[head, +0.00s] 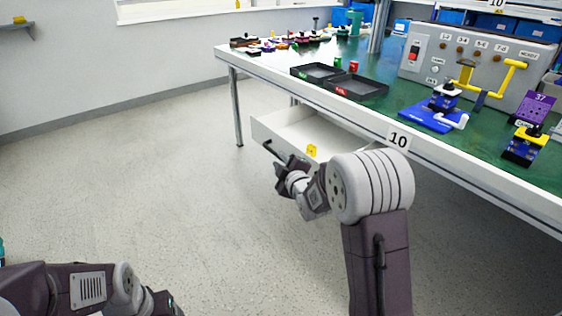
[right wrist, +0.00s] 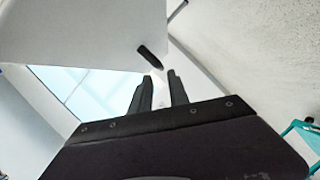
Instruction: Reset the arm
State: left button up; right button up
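My right arm reaches toward the open white drawer (head: 290,128) under the green-topped workbench. My right gripper (head: 281,165) is at the drawer's front, near its dark handle (head: 270,149). In the right wrist view, the two dark fingers of my right gripper (right wrist: 161,82) stand apart with nothing between them. The dark handle (right wrist: 152,57) shows just beyond the fingertips; I cannot tell whether they touch.
The workbench (head: 395,100) carries black trays (head: 352,86), a grey switch panel (head: 475,58), a blue-based fixture (head: 428,117) and several small parts toward the back. A yellow tag (head: 311,151) is on the drawer's front. The floor (head: 150,180) left of the bench is clear.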

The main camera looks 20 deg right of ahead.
jog(key=s+a+r+p, duration=0.3)
jog(key=r, duration=0.3)
jog(key=s+f+m+g, duration=0.4)
jog(key=s+f+g, duration=0.15)
jog(key=s, duration=0.45)
jog(key=s+f+m+g, duration=0.4)
jog(key=s+f, duration=0.2)
jog(key=s, duration=0.4)
jog(key=s+f+m+g, duration=0.4)
jog(key=s+f+g, duration=0.1)
jog(key=s, duration=0.4)
notch_tip(320, 180, up, 38)
jog(key=p, duration=3.8)
jog(key=shift+d+f, duration=0.15)
jog(key=shift+d, duration=0.05)
